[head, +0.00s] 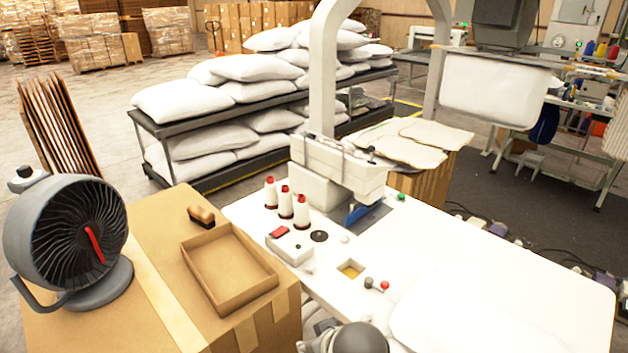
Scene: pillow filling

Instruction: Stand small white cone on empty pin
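My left gripper is out of view.
A white control box (290,247) with a red top piece stands near the disc. The sewing machine head (340,165) rises behind. To the left, an open cardboard tray (188,259), a brush (201,215) and a fan (68,235) sit on a large carton.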

